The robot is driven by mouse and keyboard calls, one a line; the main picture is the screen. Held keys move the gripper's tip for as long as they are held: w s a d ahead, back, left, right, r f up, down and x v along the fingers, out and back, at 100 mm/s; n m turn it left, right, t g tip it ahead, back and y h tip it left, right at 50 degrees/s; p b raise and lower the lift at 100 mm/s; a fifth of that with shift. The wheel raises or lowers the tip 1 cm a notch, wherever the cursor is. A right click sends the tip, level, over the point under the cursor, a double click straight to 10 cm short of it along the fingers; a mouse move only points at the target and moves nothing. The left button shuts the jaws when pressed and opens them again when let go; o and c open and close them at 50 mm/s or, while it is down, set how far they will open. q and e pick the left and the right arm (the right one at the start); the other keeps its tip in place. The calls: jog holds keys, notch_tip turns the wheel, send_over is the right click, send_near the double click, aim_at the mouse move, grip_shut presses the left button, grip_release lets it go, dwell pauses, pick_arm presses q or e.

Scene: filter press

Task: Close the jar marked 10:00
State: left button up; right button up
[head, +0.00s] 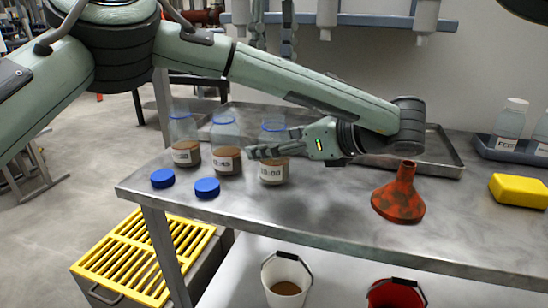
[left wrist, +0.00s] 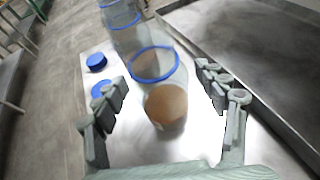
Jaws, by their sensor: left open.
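The jar marked 10:00 (head: 272,172) stands upright on the steel table, rightmost of three clear jars holding brown matter. Its mouth shows a blue ring and no lid; in the left wrist view this jar (left wrist: 166,106) is between my spread fingers. My left gripper (head: 258,151) is open and reaches the jar from the right; I cannot tell whether it touches. Two blue caps lie on the table: a left cap (head: 162,178) and a right cap (head: 207,187). Both show in the left wrist view, the latter partly behind a finger. My right gripper is not in view.
The other jars, left (head: 185,152) and middle (head: 226,160), stand close by. A rusty red funnel (head: 400,197), a yellow block (head: 519,190) and a tray of bottles (head: 490,147) are on the right. A shallow metal tray (head: 440,166) lies behind. The table's front middle is clear.

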pick_arm(q)
jog(key=shift+x, duration=2)
grip_shut()
